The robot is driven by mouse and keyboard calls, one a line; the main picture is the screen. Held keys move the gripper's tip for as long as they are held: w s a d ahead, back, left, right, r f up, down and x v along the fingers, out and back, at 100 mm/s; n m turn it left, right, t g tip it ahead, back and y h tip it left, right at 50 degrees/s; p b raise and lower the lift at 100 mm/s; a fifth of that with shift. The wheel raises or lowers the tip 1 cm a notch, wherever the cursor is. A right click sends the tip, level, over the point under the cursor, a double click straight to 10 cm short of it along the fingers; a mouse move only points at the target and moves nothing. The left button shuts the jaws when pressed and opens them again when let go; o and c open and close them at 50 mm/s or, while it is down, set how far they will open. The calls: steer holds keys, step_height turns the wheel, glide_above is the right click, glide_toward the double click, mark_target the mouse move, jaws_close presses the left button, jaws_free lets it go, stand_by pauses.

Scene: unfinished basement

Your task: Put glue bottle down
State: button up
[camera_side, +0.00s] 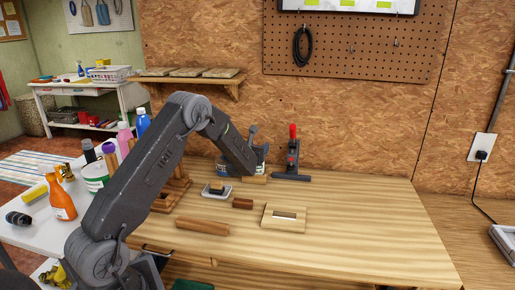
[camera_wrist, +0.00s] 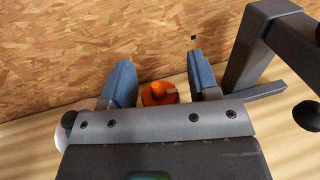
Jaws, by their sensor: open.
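The glue bottle shows in the wrist view as an orange cap (camera_wrist: 158,93) seen from above, between the two blue-grey fingers of my gripper (camera_wrist: 160,84). The fingers are spread, with visible gaps on both sides of the cap. The bottle appears to stand upright on the wooden bench, close to the chipboard wall. In the side view my gripper (camera_side: 242,168) is low at the back of the bench (camera_side: 350,225), and the bottle is hidden or cannot be made out there.
A dark clamp with a red handle (camera_side: 293,150) stands right of my gripper; its dark frame (camera_wrist: 255,45) is close by in the wrist view. Small wooden blocks (camera_side: 243,203) and a square wooden piece (camera_side: 284,218) lie in front. The right bench is clear.

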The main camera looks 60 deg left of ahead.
steer(key=shift+s+d+r, duration=0.1)
steer(key=shift+r, duration=0.05)
steer(key=s+d+r+n+g+y, duration=0.1)
steer(key=s+d+r+n+g, duration=0.25)
steer(key=s+n, duration=0.4)
steer(key=s+d+r+n+g+y, duration=0.25)
steer(key=s+d+n+g, duration=0.2)
steer(key=s, duration=0.55)
steer(key=s+d+r+n+g, duration=0.3)
steer(key=s+n, duration=0.3)
steer(key=s, duration=0.3)
steer(key=s+d+r+n+h, duration=0.1)
steer(key=s+d+n+h, duration=0.1)
steer(key=d, duration=0.6)
steer(key=s+d+r+n+t+h, duration=0.1)
steer(key=s+d+n+h, duration=0.2)
steer(key=d+n+h, duration=0.2)
steer(key=s+d+r+n+t+h, duration=0.1)
steer(key=s+d+r+n+h, duration=0.1)
steer(key=d+h, duration=0.4)
steer(key=s+d+n, duration=0.1)
steer(key=d+n, duration=0.1)
steer(key=d, duration=0.3)
steer(key=shift+d, duration=0.35)
